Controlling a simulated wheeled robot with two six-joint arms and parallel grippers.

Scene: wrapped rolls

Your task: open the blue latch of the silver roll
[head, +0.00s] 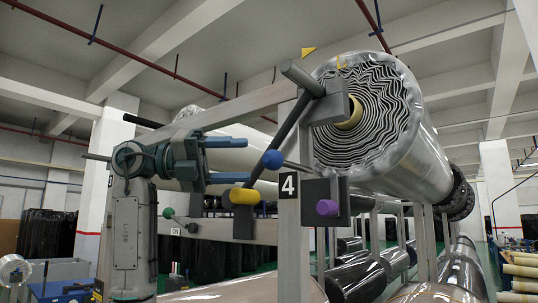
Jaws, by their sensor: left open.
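The silver roll (418,150) is a large wrapped cylinder at the upper right, its wavy layered end facing me. The blue latch shows as a round blue knob (272,159) left of the roll, close to a long dark slanted bar (282,135). My left gripper (248,160) comes in from the left with its jaws open, one finger above the other. Its fingertips point right at the blue knob, with a small gap in the picture. Nothing shows between the fingers. I cannot tell the depth between gripper and knob. My right gripper is not in view.
A yellow knob (245,196) sits just below the fingertips, and a purple knob (327,207) is lower right. A grey rack post (289,220) marked 4 stands right of the gripper. A green knob (168,213) is lower left. More rolls (358,290) lie below.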

